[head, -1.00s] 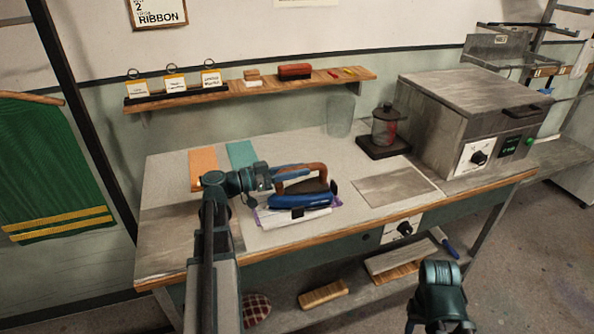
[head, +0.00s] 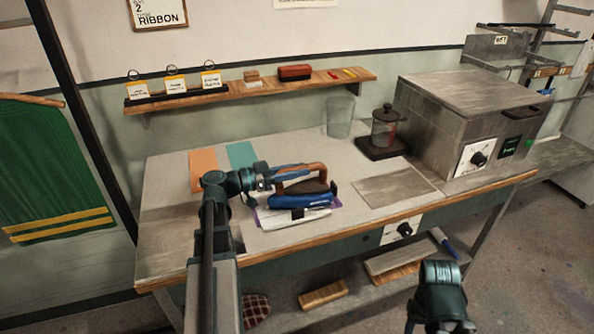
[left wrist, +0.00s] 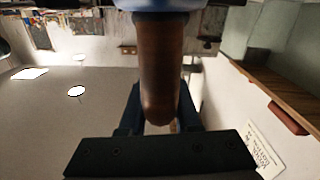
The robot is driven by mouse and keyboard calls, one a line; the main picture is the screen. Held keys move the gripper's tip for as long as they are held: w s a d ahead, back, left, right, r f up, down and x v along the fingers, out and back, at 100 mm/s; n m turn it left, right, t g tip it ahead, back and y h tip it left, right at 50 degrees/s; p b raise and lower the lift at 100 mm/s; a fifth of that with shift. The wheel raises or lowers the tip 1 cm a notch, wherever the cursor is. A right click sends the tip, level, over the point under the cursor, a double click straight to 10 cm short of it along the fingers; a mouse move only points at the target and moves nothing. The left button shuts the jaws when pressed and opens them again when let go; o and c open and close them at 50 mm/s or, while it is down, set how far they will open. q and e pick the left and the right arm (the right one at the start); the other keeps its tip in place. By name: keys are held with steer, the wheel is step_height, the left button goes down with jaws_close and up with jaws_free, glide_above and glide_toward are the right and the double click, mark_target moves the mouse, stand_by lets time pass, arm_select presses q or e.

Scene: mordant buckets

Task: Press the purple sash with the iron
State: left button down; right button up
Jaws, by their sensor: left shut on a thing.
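The iron (head: 300,199) has a blue body and a brown handle. It is at the middle of the worktable in the head view, over the purple sash (head: 262,217). Only an edge of the sash shows, with a white cloth or pad (head: 290,220) beside it. My left gripper (head: 300,178) is shut on the iron's handle. The brown handle (left wrist: 160,80) also shows between the fingers in the left wrist view. I cannot tell whether the soleplate touches the sash. My right arm (head: 440,295) is at the lower right, its fingertips not clearly shown.
Orange cloth (head: 203,167) and teal cloth (head: 242,155) lie at the table's back left. A grey plate (head: 395,191) is right of the iron. A glass (head: 340,117), a lidded jar (head: 385,127) and a large grey box (head: 470,120) stand at the back right.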

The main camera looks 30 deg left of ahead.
arm_select(q)
steer(key=shift+r+p, duration=2.1)
steer(key=shift+r, duration=0.35)
arm_select(e)
step_height(320, 180, up, 5)
steer(key=shift+f, duration=0.2)
steer(key=shift+r, duration=0.1)
